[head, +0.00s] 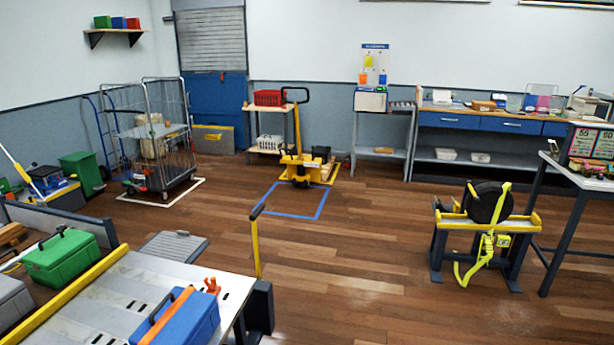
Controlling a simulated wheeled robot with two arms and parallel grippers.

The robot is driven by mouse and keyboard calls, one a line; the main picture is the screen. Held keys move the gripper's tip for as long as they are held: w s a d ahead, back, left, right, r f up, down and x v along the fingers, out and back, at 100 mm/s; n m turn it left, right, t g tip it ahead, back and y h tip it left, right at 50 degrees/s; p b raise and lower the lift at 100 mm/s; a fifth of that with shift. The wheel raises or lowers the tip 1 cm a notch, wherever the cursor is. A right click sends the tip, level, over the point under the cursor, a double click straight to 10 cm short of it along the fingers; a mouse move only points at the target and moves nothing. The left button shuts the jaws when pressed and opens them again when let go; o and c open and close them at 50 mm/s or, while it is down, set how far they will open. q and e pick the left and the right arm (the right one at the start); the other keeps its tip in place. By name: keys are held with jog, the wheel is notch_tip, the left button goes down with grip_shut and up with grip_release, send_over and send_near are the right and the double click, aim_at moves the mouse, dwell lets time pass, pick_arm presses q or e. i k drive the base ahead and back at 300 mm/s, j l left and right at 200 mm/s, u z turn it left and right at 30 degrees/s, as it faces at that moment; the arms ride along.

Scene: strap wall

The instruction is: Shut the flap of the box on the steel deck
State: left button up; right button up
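The steel deck (150,275) is a grey slotted surface at the lower left with a yellow rail (72,298) along it. A blue box (187,322) with a dark handle and an orange strap stands on the deck at the bottom edge of the view, partly cut off. An orange clip-like piece (212,286) sits at its far right corner. A green box (62,258) with a dark handle stands left of the yellow rail. I cannot make out a flap on either box. Neither of my grippers is in view.
A yellow post (257,242) stands at the deck's far corner. A yellow stand (487,222) with a black reel and yellow strap is at the right. A caged trolley (158,140) and a yellow pallet truck (300,165) stand farther back. The middle wooden floor (370,235) is clear.

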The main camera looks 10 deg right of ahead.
aim_at(440, 93)
jog(key=i+l+z, duration=0.45)
jog(key=i, duration=0.3)
jog(key=i+z, duration=0.45)
jog(key=i, duration=5.5)
jog(key=j, duration=0.1)
